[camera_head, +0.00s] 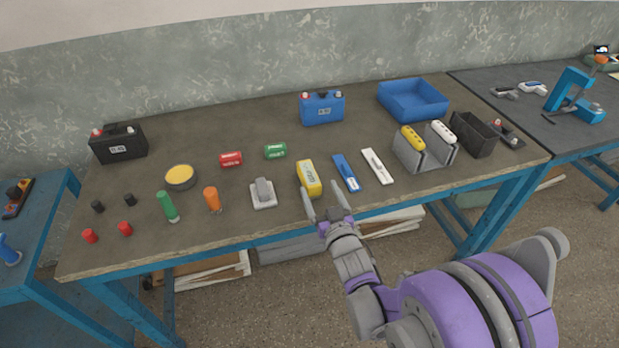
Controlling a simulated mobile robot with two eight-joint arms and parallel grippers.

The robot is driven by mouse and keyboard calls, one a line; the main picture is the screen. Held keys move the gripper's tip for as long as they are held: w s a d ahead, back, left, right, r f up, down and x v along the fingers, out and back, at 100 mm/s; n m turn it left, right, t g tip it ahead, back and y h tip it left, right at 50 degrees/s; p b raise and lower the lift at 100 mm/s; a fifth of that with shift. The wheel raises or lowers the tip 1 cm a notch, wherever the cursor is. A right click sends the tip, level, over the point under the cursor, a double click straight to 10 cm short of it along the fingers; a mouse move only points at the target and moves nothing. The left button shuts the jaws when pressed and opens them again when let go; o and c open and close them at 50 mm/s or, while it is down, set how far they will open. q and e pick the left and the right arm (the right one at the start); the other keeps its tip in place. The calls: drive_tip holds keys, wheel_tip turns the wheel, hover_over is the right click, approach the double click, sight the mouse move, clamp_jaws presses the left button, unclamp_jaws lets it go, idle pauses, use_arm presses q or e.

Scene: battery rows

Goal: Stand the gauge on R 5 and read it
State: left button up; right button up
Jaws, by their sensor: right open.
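A yellow block-shaped device with a pale face (309,178) stands near the front edge of the table and may be the gauge; I cannot be sure. My right gripper (325,201) is open and empty at the front edge, its left fingertip just in front of the yellow device. I cannot tell if they touch. No label reading R 5 is legible. A red cell (231,159) and a green cell (275,151) lie mid-table. A black battery (119,144) stands at the left and a blue battery (322,108) at the back. My left gripper is out of view.
Right of the yellow device lie a blue strip tool (346,172) and a white one (377,166). A grey holder (410,159), a dark bin (474,136) and a blue tray (412,100) stand at the right. Several small cylinders stand at the front left.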

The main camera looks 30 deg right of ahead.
sight(303, 162)
drive_tip(key=x, duration=0.8)
drive_tip(key=shift+a+f+b, duration=0.3)
drive_tip(key=shift+a, duration=0.1)
clamp_jaws()
